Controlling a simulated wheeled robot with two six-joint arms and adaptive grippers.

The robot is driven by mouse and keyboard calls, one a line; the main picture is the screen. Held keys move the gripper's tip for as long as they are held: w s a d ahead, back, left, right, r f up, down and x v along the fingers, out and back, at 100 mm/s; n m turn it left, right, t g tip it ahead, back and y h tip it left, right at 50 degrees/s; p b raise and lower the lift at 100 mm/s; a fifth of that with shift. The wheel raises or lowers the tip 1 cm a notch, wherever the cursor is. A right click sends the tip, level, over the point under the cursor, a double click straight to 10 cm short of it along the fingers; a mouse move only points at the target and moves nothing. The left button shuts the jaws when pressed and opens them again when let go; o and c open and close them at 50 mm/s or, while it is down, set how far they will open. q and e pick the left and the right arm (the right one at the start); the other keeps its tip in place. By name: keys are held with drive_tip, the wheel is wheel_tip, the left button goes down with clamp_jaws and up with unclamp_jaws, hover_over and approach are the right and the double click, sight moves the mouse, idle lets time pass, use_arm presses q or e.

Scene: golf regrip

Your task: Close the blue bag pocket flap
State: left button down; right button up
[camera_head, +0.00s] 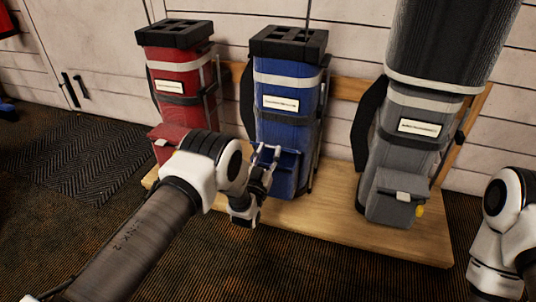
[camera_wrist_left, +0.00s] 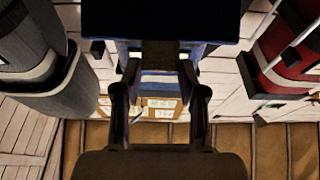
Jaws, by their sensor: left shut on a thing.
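The blue bag (camera_head: 290,100) stands upright in the middle of the row, its blue pocket (camera_head: 287,178) low on its front. My left gripper (camera_head: 268,153) is at the pocket's upper left and partly covers it. In the left wrist view my left gripper (camera_wrist_left: 160,95) has a finger on each side of a dark tab of the pocket flap (camera_wrist_left: 160,52) and is shut on it. The flap's edges are too dark to make out, so how far it stands open is unclear. My right gripper is out of view.
A red bag (camera_head: 178,90) stands to the left and a grey bag (camera_head: 405,150) to the right, each with a front pocket. All stand on a wooden platform (camera_head: 330,228) against a white plank wall. Dark carpet in front is clear.

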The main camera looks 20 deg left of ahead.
use_arm(q)
wheel_tip(320, 180, down, 8)
drive_tip(key=s+b, duration=0.1)
drive_tip(key=shift+s+f+b, duration=0.15)
drive_tip(key=shift+s+b, duration=0.2)
drive_tip(key=shift+f, duration=0.15)
idle(0.4)
drive_tip(key=c, duration=0.6)
unclamp_jaws()
drive_tip(key=shift+w+f, duration=0.1)
drive_tip(key=shift+f, duration=0.1)
drive_tip(key=shift+c, duration=0.2)
drive_tip(key=v, duration=1.1)
drive_tip(key=shift+s, duration=0.4)
